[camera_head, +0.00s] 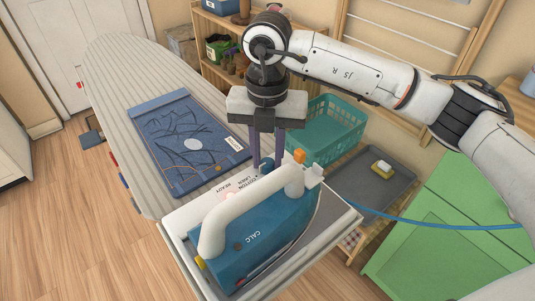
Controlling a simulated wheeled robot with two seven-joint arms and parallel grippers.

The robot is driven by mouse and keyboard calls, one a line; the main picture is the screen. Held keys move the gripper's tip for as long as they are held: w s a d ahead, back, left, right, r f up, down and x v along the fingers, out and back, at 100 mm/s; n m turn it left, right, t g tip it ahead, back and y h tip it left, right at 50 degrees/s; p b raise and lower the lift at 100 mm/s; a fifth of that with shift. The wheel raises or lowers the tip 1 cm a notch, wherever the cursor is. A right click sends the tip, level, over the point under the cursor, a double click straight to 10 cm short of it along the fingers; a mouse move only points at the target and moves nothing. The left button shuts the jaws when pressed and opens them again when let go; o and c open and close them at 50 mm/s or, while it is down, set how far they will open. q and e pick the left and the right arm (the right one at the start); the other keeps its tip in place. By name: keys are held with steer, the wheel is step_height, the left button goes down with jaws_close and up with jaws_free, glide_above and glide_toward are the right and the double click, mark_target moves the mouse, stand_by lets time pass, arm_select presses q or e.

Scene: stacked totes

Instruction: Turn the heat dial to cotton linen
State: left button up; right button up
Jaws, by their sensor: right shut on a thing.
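A blue and white iron (262,232) rests on the metal-edged rest at the near end of the ironing board. Its small dark blue heat dial (266,166) is at its far side, partly hidden by my fingers. Beside it, a white label strip (238,186) reads cotton, linen and ready. I cannot make out which mark the dial points to. My right gripper (267,160) reaches down from above, its two purple-grey fingers shut on the dial. My left gripper is not in view.
A folded blue garment (186,143) lies on the striped ironing board (112,72). The iron's white handle (245,205) and orange knob (299,156) stand close to my fingers. A teal basket (325,131), a grey tray (371,176) and a blue cord (440,225) are at the right.

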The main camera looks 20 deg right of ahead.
mark_target(267, 162)
steer(key=o, duration=1)
steer(key=shift+o, duration=0.2)
step_height(267, 162, up, 10)
steer(key=shift+r, duration=0.2)
